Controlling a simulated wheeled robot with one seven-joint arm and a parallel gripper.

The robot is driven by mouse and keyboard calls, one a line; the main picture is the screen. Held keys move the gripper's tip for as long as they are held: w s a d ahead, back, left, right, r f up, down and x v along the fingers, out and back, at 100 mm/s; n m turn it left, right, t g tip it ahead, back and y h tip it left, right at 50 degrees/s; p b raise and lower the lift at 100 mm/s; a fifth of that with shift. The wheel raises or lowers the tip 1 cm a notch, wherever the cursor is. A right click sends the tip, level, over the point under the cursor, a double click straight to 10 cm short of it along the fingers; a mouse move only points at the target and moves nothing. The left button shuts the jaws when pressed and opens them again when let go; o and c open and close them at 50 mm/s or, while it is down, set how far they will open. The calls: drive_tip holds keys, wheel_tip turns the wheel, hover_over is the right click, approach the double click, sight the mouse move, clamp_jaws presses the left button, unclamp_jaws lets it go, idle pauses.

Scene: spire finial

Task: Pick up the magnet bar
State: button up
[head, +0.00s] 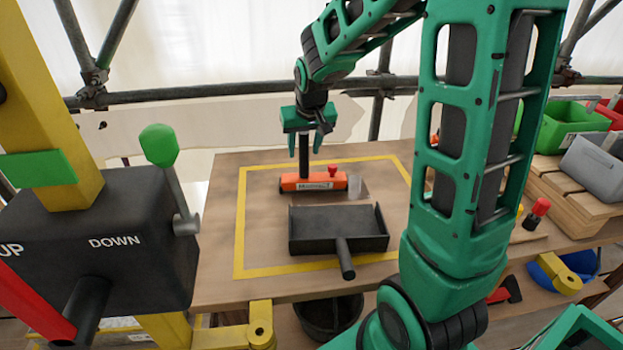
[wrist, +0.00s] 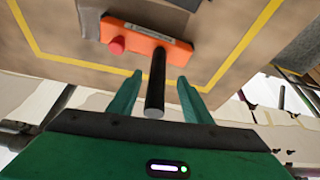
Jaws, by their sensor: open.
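The magnet bar is an orange block (head: 313,182) with a label, a small red knob and a dark upright handle (head: 304,147). It lies on the wooden table inside a yellow taped outline, behind a black dustpan-like tray (head: 338,232). In the wrist view the orange block (wrist: 146,38) is at the top, and its black handle (wrist: 155,85) points toward me. My gripper (head: 304,155) is above the block, green fingers pointing down on either side of the handle. In the wrist view my gripper (wrist: 158,85) is open with the handle between its fingers.
A grey metal plate (head: 358,188) lies beside the block. A black control box (head: 110,250) with levers stands at the left. Green and grey bins (head: 595,165) sit at the right. A black bucket (head: 328,315) is below the table edge. Scaffold tubes run behind.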

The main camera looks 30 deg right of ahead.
sight(304, 157)
drive_tip(key=x, duration=0.5)
drive_tip(key=shift+s+d, duration=0.1)
drive_tip(key=shift+d, duration=0.1)
clamp_jaws()
